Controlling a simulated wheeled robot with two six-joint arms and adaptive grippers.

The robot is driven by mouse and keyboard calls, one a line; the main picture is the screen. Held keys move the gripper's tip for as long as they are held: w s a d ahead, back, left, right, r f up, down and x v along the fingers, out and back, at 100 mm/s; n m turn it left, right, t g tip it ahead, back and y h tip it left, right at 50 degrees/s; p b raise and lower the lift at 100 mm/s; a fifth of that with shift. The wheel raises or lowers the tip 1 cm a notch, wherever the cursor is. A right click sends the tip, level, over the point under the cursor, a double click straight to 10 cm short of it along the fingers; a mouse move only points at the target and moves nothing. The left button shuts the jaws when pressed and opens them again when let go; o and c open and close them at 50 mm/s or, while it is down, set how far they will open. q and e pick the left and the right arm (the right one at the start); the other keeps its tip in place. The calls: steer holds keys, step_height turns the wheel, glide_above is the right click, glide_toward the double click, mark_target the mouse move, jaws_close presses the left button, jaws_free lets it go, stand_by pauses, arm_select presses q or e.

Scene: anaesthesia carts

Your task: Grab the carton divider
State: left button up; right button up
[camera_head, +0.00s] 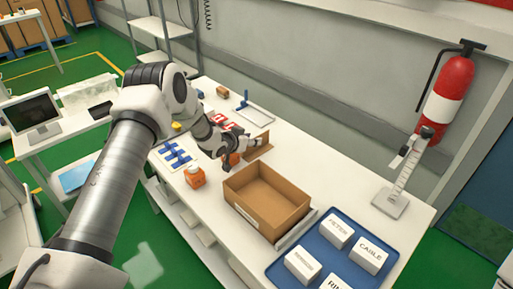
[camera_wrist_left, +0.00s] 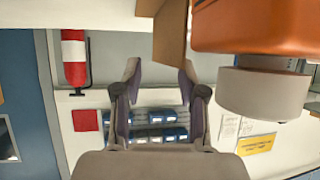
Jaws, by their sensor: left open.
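The carton divider (camera_head: 262,151), a brown cardboard piece, stands on the white table beyond the open carton. In the left wrist view, which is upside down, the divider (camera_wrist_left: 172,32) shows as a brown panel near the fingertips, closest to the right-hand finger in the picture. My left gripper (camera_head: 256,143) is at the divider; it is open in the wrist view (camera_wrist_left: 159,75), with nothing clearly clamped between the fingers. Whether a finger touches the divider cannot be told. My right gripper is not in view.
The open brown carton (camera_head: 240,208) stands nearer. An orange object with a grey cap (camera_wrist_left: 262,92) is close beside the gripper. Another orange item (camera_head: 194,177) stands at the table's left edge. A blue tray (camera_head: 283,272) holds white boxes. A fire extinguisher (camera_head: 452,82) hangs on the wall.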

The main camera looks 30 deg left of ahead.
arm_select(q)
steer(key=x, duration=0.4)
steer(key=shift+w+p, duration=0.25)
steer(key=shift+p, duration=0.05)
steer(key=shift+s+r, duration=0.1)
steer(key=shift+c, duration=0.9)
jaws_close()
